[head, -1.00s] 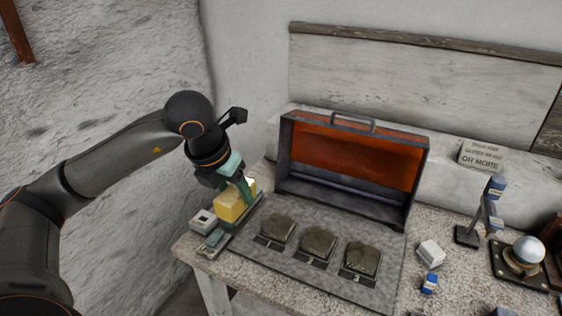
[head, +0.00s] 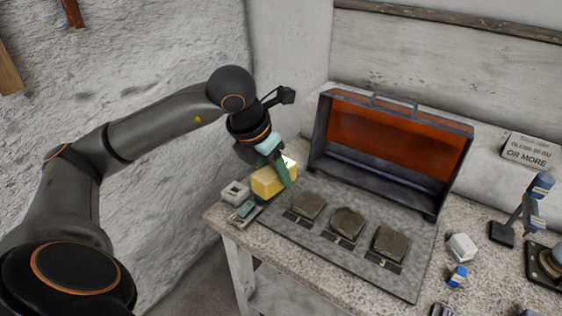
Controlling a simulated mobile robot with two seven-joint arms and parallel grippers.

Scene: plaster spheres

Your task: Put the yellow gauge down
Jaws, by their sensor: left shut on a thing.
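The yellow gauge (head: 268,183) is a boxy yellow block near the left front corner of the table. My left gripper (head: 279,168) comes down on it from above, with green fingers shut on it. The gauge sits at or just above a narrow green-grey strip (head: 246,211) along the left edge of the grey mat; I cannot tell whether it touches. The fingers hide part of the gauge. My right gripper is not in view.
A small grey-white block (head: 235,192) stands close left of the gauge. Several dark stone pieces, such as this one (head: 347,223), lie on the grey mat (head: 400,283). An open orange-lined case (head: 391,141) stands behind. A white block (head: 462,246) and a blue one (head: 457,277) are at right.

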